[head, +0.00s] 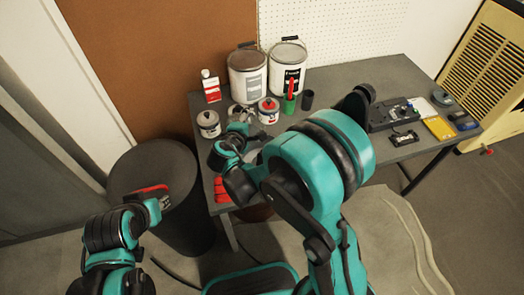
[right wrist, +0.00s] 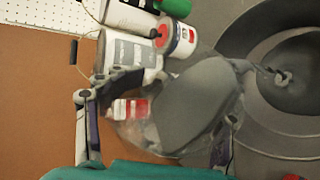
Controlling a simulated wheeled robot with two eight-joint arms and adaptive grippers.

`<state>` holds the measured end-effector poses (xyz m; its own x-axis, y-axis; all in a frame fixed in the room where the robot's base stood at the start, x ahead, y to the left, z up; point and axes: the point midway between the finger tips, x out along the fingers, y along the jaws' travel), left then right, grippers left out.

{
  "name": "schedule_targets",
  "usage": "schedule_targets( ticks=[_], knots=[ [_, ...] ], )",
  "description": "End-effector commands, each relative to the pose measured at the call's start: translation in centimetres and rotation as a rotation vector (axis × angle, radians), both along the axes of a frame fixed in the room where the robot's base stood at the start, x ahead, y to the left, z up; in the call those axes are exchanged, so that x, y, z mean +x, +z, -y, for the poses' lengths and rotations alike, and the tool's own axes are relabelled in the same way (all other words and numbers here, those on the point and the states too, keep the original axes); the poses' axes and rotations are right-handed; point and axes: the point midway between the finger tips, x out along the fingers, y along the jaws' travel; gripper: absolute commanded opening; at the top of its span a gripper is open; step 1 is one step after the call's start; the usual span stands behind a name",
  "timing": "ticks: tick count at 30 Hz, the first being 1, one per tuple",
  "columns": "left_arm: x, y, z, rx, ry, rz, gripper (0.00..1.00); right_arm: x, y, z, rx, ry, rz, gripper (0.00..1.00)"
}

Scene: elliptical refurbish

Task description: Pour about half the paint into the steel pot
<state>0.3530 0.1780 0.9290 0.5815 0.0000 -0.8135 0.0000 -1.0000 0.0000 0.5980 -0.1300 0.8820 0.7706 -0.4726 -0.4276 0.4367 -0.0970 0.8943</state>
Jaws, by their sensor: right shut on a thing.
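In the right wrist view, my right gripper (right wrist: 160,125) is shut on a clear container (right wrist: 150,135) that holds grey paint (right wrist: 195,105). The container looks tilted. A large round grey vessel with a dark inside, which looks like the steel pot (right wrist: 258,28), is at the right, close to the container. I cannot tell whether paint is flowing. In the head view, my right gripper (head: 232,150) is over the table's left part; my arm hides most of the pot there. My left gripper (head: 155,203) is low at the left; its fingers are unclear.
Two large paint buckets (head: 247,80) (head: 287,72), a red-and-white bottle (head: 211,88) and small cans (head: 208,126) (head: 268,113) stand on the table (head: 390,75). A green-and-red item (head: 290,102) is beside them. A dark round barrel (head: 150,165) is left of the table.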

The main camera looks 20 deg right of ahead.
Motion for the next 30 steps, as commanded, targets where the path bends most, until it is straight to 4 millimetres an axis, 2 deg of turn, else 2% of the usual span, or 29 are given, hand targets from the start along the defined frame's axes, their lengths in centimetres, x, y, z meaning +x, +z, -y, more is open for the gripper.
schedule_targets(
  ticks=[30],
  knots=[
    [-0.01, 0.01, 0.00, 0.000, 0.000, 0.000, 0.33, 0.84, -0.23, 0.07, 0.038, 0.001, 0.044, 0.29]
  ],
)
